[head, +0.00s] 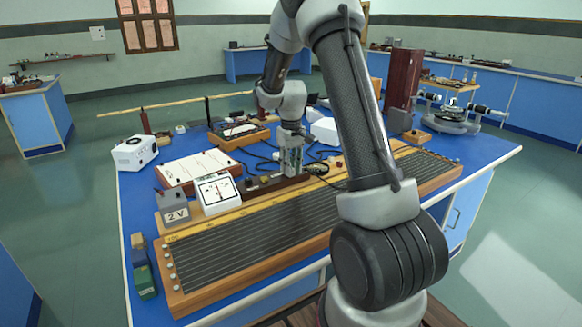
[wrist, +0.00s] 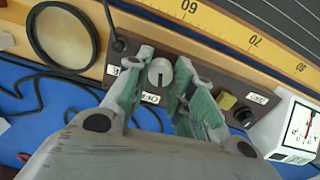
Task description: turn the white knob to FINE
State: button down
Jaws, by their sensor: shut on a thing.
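The white knob (wrist: 160,72) sits on a dark brown control strip (wrist: 215,80), between the green-padded fingers of my gripper (wrist: 165,88) in the wrist view. The gripper is shut on the knob. A mark shows on the knob, but its exact pointing is hard to tell. Two small white labels (wrist: 149,97) lie beside the knob, upside down and partly covered by the fingers; I cannot read which says FINE. In the head view my gripper (head: 290,160) points down at the strip (head: 262,190), and the knob is hidden there.
A yellow button (wrist: 226,101) and a dark terminal (wrist: 244,117) are on the strip. A white meter (head: 217,191) stands at its left end. A ringed lens (wrist: 62,38) and the long wire board (head: 255,240) lie close by. Loose black cables cross the blue bench.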

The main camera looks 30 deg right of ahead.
jog(key=m, duration=0.4)
jog(key=shift+m, duration=0.3)
jog(key=m, duration=0.3)
jog(key=shift+d+m, duration=0.1)
jog(key=shift+m, duration=0.2)
jog(key=m, duration=0.3)
jog(key=shift+m, duration=2)
jog(key=c, duration=1.2)
grip_release()
jog(key=shift+r, duration=0.1)
